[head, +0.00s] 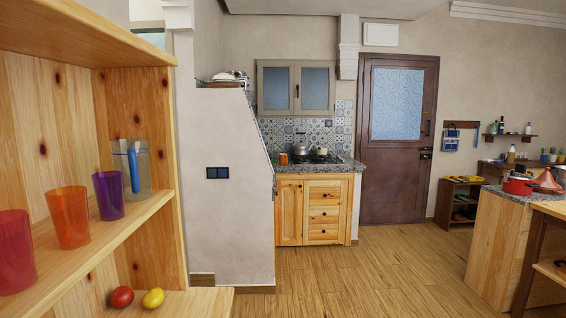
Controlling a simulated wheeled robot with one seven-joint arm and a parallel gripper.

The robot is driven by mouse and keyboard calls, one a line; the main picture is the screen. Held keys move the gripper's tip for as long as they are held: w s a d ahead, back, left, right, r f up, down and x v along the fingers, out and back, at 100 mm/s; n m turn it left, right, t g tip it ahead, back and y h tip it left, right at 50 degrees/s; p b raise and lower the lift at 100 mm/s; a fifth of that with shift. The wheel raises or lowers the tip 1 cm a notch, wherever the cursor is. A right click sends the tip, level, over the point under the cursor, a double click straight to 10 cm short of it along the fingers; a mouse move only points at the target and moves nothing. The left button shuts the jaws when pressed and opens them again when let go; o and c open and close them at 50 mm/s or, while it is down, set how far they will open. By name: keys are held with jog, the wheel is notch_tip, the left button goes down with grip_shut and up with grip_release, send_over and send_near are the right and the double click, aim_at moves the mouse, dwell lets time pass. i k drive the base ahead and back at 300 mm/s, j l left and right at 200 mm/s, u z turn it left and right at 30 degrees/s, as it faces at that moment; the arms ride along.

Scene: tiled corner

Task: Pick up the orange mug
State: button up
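A small orange mug-like object (283,159) stands on the far kitchen counter (345,168), left of the stove. It is too small to see a handle. A translucent orange tumbler (67,217) with no visible handle stands on the near wooden shelf (115,232) at the left, between a red tumbler (14,252) and a purple tumbler (108,195). My gripper is not in view.
A kettle (300,147) and a pot (320,155) stand on the stove. A slanted wall (222,215) juts out left of the counter. An island (497,245) stands at the right. The wooden floor (370,270) between is clear.

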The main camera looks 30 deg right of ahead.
aim_at(283, 157)
jog(key=i+l+z, duration=0.35)
jog(key=i, duration=0.3)
jog(key=i+l+z, duration=0.35)
jog(key=i, duration=0.35)
jog(key=i+z, duration=0.35)
jog(key=i, duration=1.55)
jog(key=i+u, duration=0.1)
jog(key=i, duration=1.15)
jog(key=i+l, duration=0.15)
jog(key=i, duration=1.1)
jog(key=i+u, duration=0.25)
jog(key=i+l+u, duration=0.25)
jog(key=i, duration=0.2)
jog(key=i+l+u, duration=0.3)
jog(key=i+j, duration=0.1)
jog(key=i, duration=0.5)
